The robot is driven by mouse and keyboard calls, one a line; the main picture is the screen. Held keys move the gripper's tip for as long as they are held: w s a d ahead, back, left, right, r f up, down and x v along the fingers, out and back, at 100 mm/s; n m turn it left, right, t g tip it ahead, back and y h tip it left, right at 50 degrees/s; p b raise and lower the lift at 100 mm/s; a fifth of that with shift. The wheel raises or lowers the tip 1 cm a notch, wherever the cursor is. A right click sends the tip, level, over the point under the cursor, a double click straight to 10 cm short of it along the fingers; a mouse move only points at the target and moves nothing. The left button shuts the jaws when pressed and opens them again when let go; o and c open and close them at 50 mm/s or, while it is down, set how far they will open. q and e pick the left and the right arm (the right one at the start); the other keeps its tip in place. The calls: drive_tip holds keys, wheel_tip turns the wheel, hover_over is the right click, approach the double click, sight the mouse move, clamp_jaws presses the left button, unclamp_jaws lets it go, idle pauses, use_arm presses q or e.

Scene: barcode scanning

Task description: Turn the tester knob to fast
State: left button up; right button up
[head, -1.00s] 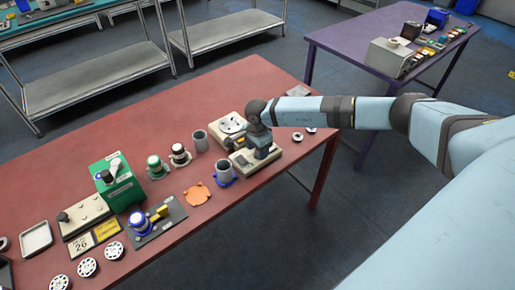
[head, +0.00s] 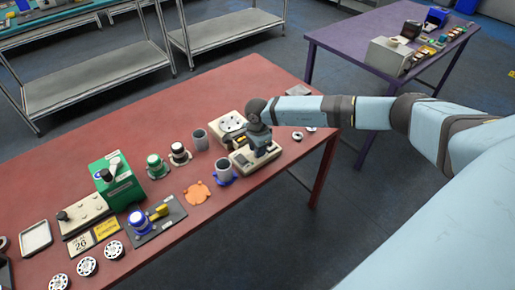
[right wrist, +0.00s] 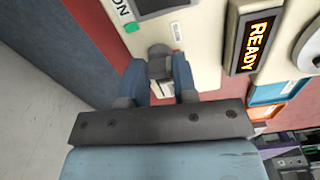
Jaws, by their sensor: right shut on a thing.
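The cream tester (head: 240,164) sits near the right end of the red table, and its pale face (right wrist: 203,40) fills much of the right wrist view. My right gripper (head: 261,150) points down onto it. In the right wrist view, the two fingers of the right gripper (right wrist: 160,82) are closed around the small dark grey knob (right wrist: 160,64), one on each side. A small label lies beyond the knob, too small to read. The knob's exact setting is partly hidden by the fingers. My left gripper is not in view.
A READY display (right wrist: 256,43) is right of the knob. A grey mug (head: 224,170) on a blue coaster and another grey mug (head: 200,139) stand close to the tester. A green machine (head: 122,182) is farther left. Bare red tabletop lies behind.

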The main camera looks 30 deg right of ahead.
drive_tip(key=m, duration=0.3)
drive_tip(key=shift+b, duration=0.35)
drive_tip(key=m, duration=1.3)
drive_tip(key=shift+m, duration=0.4)
drive_tip(key=o, duration=0.9)
wheel_tip(320, 180, up, 14)
drive_tip(key=shift+f+b, duration=0.1)
drive_tip(key=shift+b, duration=0.5)
